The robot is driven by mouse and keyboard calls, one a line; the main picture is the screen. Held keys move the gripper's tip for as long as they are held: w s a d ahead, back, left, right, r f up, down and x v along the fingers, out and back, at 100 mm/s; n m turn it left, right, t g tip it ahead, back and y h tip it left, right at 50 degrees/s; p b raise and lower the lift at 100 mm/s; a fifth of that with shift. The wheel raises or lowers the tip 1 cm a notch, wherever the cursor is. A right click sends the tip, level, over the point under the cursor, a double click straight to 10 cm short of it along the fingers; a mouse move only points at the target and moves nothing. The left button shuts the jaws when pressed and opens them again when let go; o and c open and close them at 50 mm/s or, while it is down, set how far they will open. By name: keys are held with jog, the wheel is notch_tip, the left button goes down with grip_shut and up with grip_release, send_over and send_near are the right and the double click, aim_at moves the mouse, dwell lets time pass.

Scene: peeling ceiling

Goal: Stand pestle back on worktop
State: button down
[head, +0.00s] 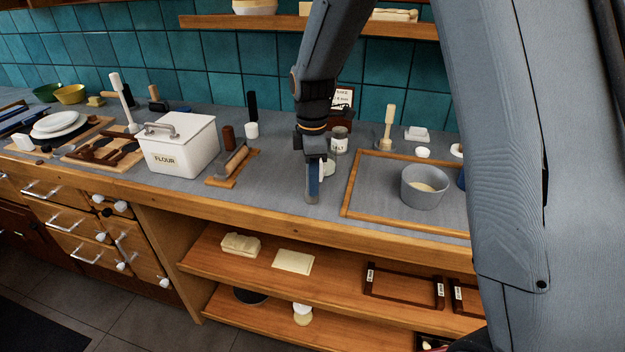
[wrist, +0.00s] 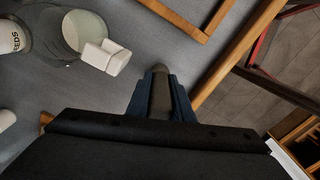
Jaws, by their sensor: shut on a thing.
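My gripper (head: 314,182) is over the front part of the grey worktop (head: 270,185), between the small wooden board and the wood-framed area. Its blue fingers are shut on a dark grey, rounded rod, which looks like the pestle (wrist: 160,88). In the head view the pestle (head: 311,192) is upright or nearly so and partly hidden by the fingers. Its lower end is at or just above the worktop; I cannot tell whether it touches.
A glass jar (wrist: 80,30) with a white piece stands close to my gripper. A white flour box (head: 180,148) and a board with a roller (head: 232,165) are to the left. A wooden frame (head: 350,190) with a grey bowl (head: 423,188) is right. The worktop's front edge (head: 250,205) is near.

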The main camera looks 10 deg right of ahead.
jog(key=shift+f, duration=0.15)
jog(key=c, duration=1.6)
grip_release()
jog(key=shift+o, duration=0.2)
notch_tip(320, 180, up, 12)
jog(key=b, duration=0.3)
jog(key=shift+r+b, duration=0.2)
jog(key=shift+b, duration=0.1)
